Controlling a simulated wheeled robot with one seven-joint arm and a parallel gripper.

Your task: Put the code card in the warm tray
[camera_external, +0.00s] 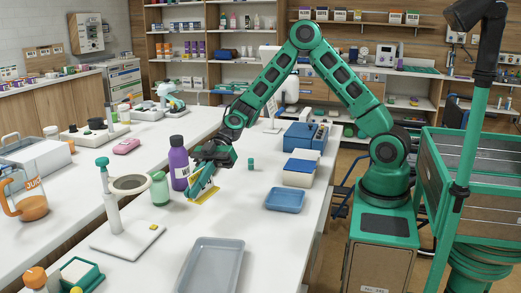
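My gripper (202,178) points down over the white table, just right of a purple bottle (179,163). A flat yellow piece (206,196), possibly the code card, shows right at the fingertips. I cannot tell whether it is held or lies on the table. The fingers are too small to tell open from shut. Two trays could be the warm tray, and no label shows which. A grey tray (213,264) lies at the front of the table. A smaller blue tray (285,200) lies to the right; both look empty.
A green bottle (160,190) stands left of my gripper, near a stand with a round ring (130,184). A blue-lidded box (298,172) and a blue bin (306,137) stand along the right edge. The table between my gripper and the trays is mostly clear.

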